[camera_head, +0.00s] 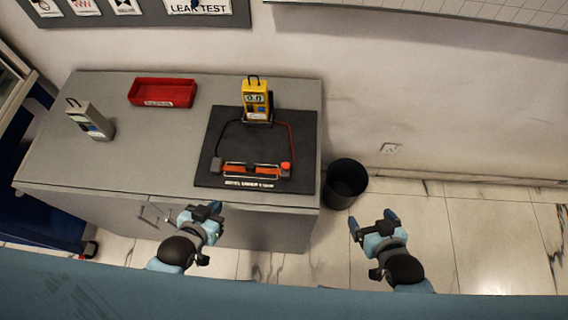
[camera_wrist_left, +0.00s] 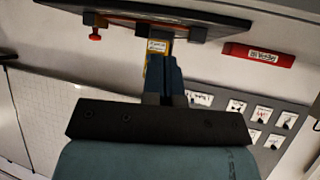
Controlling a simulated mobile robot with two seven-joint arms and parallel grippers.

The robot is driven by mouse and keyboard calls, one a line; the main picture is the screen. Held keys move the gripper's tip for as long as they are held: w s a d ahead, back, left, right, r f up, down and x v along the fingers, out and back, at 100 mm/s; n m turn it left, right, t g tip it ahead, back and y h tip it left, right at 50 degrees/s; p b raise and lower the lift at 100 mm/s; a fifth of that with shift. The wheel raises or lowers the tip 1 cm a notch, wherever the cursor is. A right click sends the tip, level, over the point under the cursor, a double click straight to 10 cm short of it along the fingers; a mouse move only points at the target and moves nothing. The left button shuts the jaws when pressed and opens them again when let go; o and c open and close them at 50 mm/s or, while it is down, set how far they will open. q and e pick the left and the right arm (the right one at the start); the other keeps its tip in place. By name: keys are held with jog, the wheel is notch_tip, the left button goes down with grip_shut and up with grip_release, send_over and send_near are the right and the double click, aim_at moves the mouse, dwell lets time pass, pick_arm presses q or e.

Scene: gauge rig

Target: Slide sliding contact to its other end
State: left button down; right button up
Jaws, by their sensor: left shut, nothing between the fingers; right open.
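The sliding contact appears to be the red knob (camera_head: 286,166) at the right end of the rheostat (camera_head: 252,170), an orange-wound bar with dark end blocks. The rheostat lies along the front of a black board (camera_head: 212,145) on the bench. The red knob also shows in the left wrist view (camera_wrist_left: 95,37), where the scene is upside down. My left gripper (camera_head: 214,207) is shut and empty, in front of the bench edge and apart from the rheostat. My right gripper (camera_head: 372,218) is open and empty, right of the bench over the floor.
A yellow meter (camera_head: 256,98) stands at the back of the board, with wires running to the rheostat. A red tray (camera_head: 162,92) and a grey device (camera_head: 91,120) are on the grey bench (camera_head: 150,150). A black bin (camera_head: 345,183) stands right of the bench.

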aim_at(286, 165)
pick_arm(q)
jog(key=c, duration=1.8)
grip_release()
jog(key=shift+c, duration=0.2)
